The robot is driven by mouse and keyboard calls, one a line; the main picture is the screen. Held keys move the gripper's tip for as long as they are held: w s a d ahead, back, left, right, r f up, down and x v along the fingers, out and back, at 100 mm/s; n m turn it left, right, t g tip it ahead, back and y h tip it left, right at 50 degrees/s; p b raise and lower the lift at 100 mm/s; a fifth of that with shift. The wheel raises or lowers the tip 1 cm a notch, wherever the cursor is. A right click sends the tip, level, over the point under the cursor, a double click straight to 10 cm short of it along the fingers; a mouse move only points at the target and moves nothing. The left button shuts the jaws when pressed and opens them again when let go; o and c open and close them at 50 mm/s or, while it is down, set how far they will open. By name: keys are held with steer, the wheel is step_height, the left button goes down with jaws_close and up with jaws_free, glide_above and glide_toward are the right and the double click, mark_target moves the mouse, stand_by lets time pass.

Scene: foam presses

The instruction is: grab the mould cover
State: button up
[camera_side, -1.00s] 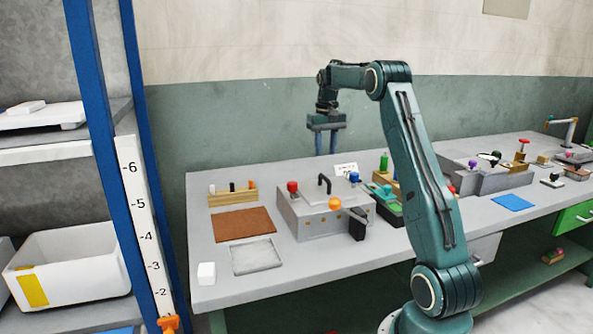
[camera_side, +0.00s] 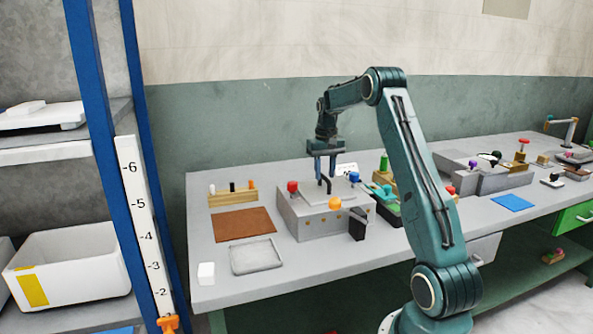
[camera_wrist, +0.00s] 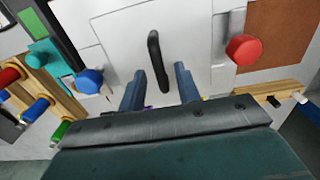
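The mould cover (camera_wrist: 118,37) is a pale square plate with a black arched handle (camera_wrist: 155,55). It sits on top of the grey press box, and in the side view its plate (camera_side: 318,193) shows around the handle. My gripper (camera_side: 325,178) is right above the cover, pointing down. In the wrist view the two blue fingers of my gripper (camera_wrist: 160,82) are apart, with the handle's near part between them and a gap on each side. I cannot tell how far down the handle the fingertips reach.
A red knob (camera_side: 292,187), a blue knob (camera_side: 354,177) and an orange knob (camera_side: 334,203) surround the cover on the press. A brown mat (camera_side: 244,224), a grey tray (camera_side: 257,257) and a wooden peg rack (camera_side: 233,198) lie to the left.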

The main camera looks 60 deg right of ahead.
mark_target(324, 184)
steer(key=shift+f, duration=1.45)
steer(key=shift+r, duration=0.1)
jaws_close()
